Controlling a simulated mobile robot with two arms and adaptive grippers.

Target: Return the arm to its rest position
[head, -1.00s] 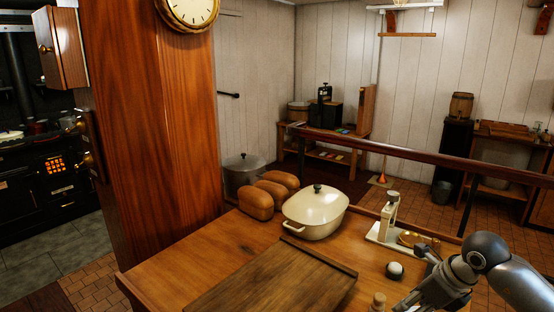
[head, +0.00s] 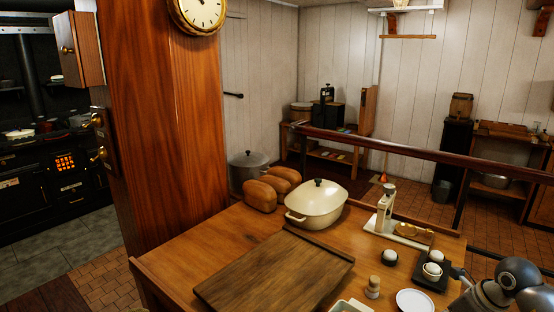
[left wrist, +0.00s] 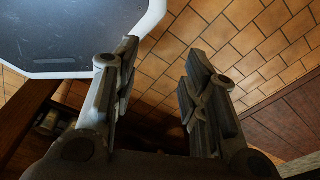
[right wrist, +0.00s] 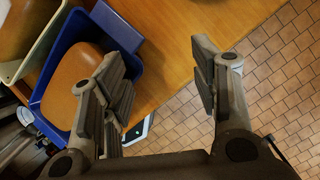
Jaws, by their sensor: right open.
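My right arm shows at the bottom right of the head view, its gripper (head: 466,284) partly cut off beside the table's right part. In the right wrist view my right gripper (right wrist: 165,75) is open, with nothing between its fingers. Below it are the table edge and tiled floor. My left gripper (left wrist: 160,65) shows only in the left wrist view. Its fingers are apart and empty over the tiled floor.
A blue bin (right wrist: 62,62) holds a brown loaf.

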